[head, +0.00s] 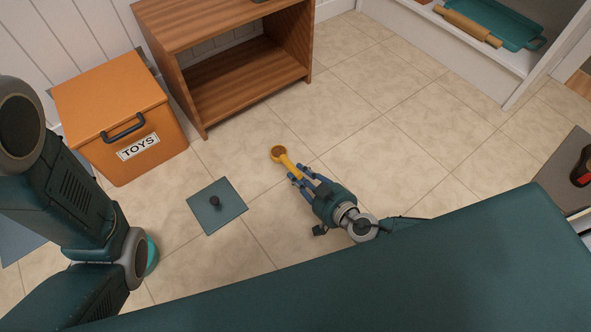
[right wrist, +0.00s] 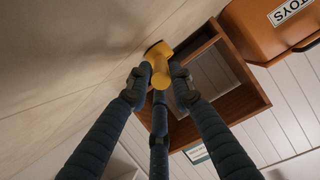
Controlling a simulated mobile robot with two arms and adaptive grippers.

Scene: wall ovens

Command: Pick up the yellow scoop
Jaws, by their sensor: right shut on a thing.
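The yellow scoop (head: 283,158) has a round bowl with a brown inside and a short handle. In the head view it points up and left from my right gripper (head: 305,180), over the tiled floor. My right gripper is shut on the scoop's handle. In the right wrist view the scoop (right wrist: 158,62) sits between the blue fingertips of the right gripper (right wrist: 158,80). I cannot tell how high it is above the floor. My left arm shows at the left of the head view, but its gripper is not in view.
An orange toy box (head: 110,100) stands at the left beside a wooden shelf unit (head: 235,95). A teal square plate with a dark knob (head: 228,217) lies on the floor. A teal tray (head: 500,18) and rolling pin (head: 468,27) lie on a white shelf at the upper right. Open floor lies between.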

